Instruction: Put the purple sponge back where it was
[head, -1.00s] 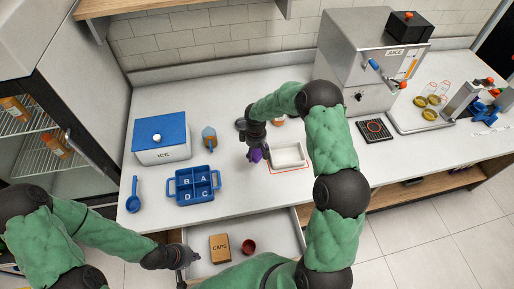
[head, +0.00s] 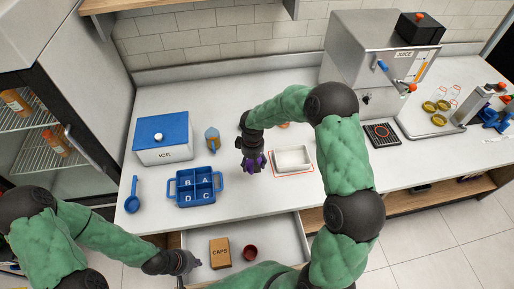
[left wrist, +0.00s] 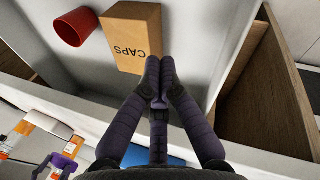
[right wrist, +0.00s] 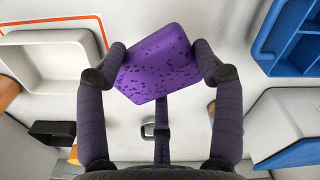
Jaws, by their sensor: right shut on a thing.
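The purple sponge (right wrist: 150,72), dark-speckled, is held between the fingers of my right gripper (right wrist: 158,62), which is shut on it from both sides. In the head view my right gripper (head: 252,163) points down over the counter, left of a white tray (head: 291,158); only bits of purple show between its fingers. The tray, with an orange-red outline around it, also shows at the upper left of the right wrist view (right wrist: 52,38). My left gripper (left wrist: 158,75) is shut and empty, beside the CAPS box (left wrist: 132,38) in the open drawer.
A blue divided caddy (head: 195,200), a blue-lidded ice box (head: 163,152) and a blue scoop (head: 133,195) stand on the left of the counter. The drawer (head: 290,228) is pulled out and holds a red cup (head: 250,253). The juicer (head: 372,60) is at the back right.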

